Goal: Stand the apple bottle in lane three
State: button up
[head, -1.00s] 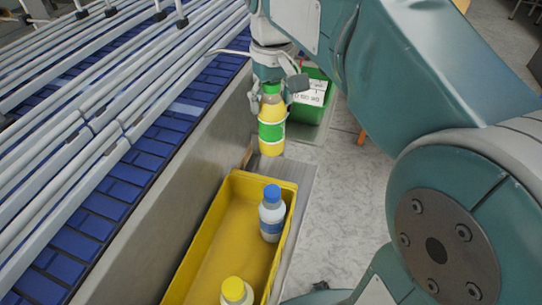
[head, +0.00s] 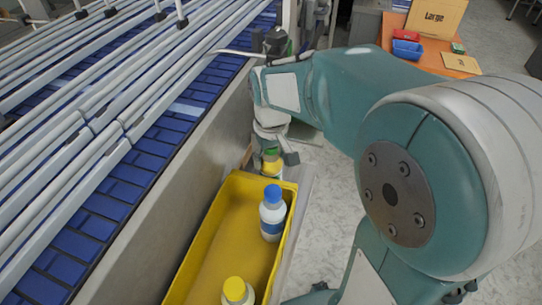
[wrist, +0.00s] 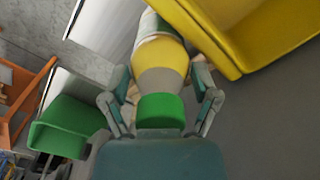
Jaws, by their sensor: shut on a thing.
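The apple bottle has a green cap, yellow juice and a green label. In the head view the bottle (head: 271,167) is just beyond the far end of the yellow crate, partly hidden by my gripper and the crate wall. My gripper (head: 273,156) is shut on it near the neck. In the wrist view the bottle (wrist: 161,62) lies between the two fingers of my gripper (wrist: 161,98), its cap toward the camera. Lanes between white rails (head: 95,115) run over the blue conveyor (head: 150,145) on the left; I cannot tell which is lane three.
The yellow crate (head: 213,207) holds a blue-capped bottle (head: 272,214) and a yellow-capped bottle (head: 236,292). A grey conveyor side wall (head: 165,195) stands left of the crate. The wrist view shows a green bin (wrist: 66,126). An orange table (head: 450,58) with small boxes stands at the back right.

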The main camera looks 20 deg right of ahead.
jog(key=shift+d, duration=0.15)
jog(key=o, duration=1.2)
jog(key=shift+c, duration=0.2)
jog(key=shift+r, duration=0.1)
